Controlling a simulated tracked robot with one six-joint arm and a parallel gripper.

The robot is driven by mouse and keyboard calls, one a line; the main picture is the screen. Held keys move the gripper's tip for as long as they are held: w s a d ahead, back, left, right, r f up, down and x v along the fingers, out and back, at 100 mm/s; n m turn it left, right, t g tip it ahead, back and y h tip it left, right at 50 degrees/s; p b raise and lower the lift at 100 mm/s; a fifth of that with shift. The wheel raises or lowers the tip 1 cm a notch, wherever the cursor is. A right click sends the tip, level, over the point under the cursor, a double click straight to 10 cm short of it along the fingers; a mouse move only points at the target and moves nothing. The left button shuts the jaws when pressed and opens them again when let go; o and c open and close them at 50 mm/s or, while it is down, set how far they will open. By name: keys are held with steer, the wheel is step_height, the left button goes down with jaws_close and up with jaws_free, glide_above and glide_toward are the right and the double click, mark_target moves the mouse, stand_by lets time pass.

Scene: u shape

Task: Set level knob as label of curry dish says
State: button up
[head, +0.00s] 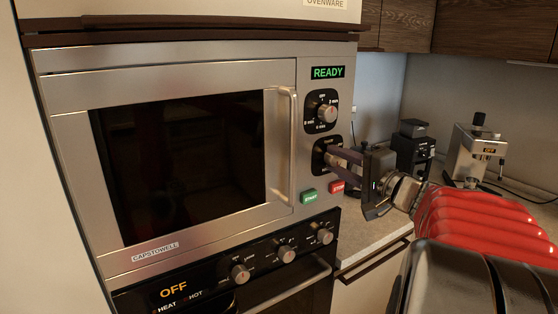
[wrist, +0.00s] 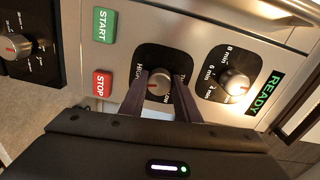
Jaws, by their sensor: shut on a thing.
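The microwave (head: 190,150) has its door shut and its display reads READY. Its lower dial is the level knob (wrist: 158,84), a grey knob on a black plate. In the wrist view HIGH is readable left of it and the end of another word shows below. A red mark shows on the knob's face; its exact setting is unclear. My gripper (head: 337,157) reaches in from the right. In the wrist view my gripper (wrist: 160,85) has its two fingers closed on either side of the knob. The curry dish and its label are not in view.
The timer knob (head: 327,113) sits above the level knob. The green START button (head: 308,196) and red STOP button (head: 337,187) are just below. Oven knobs (head: 286,254) are lower down. A coffee machine (head: 478,150) and a dark appliance (head: 412,148) stand on the right counter.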

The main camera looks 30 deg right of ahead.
steer(key=shift+d+f+m, duration=0.1)
steer(key=shift+f+m, duration=0.05)
steer(key=shift+m, duration=1.25)
steer(key=o, duration=1)
steer(key=shift+o, duration=0.2)
steer(key=s, duration=1.4)
steer(key=shift+r, duration=0.2)
steer(key=shift+w, duration=0.1)
